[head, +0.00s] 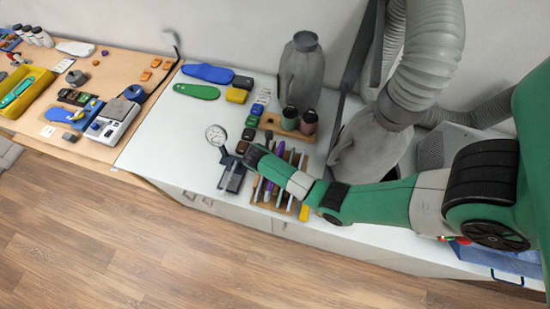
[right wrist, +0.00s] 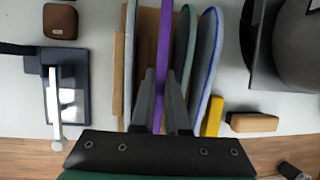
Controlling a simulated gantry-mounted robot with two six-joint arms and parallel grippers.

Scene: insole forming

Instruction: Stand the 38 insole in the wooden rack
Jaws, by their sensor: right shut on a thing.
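The wooden rack (head: 266,205) stands near the front edge of the white bench, with several insoles upright in it side by side. My right gripper (right wrist: 162,92) is over the rack, its fingers closed on a thin purple insole (right wrist: 165,35). The purple insole (head: 271,168) is upright among the others, in line with the slots; its lower edge is hidden, so I cannot tell whether it is seated. A green insole (right wrist: 184,45) and a blue-edged grey insole (right wrist: 208,60) stand to its right in the wrist view. No size number is readable. My left gripper is not in view.
A round dial gauge (head: 216,134) on a dark stand is left of the rack. A wooden holder with dark cups (head: 289,118) is behind it. Blue (head: 208,73) and green (head: 196,91) insoles lie flat at the bench's back left. Bare bench lies left of the gauge.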

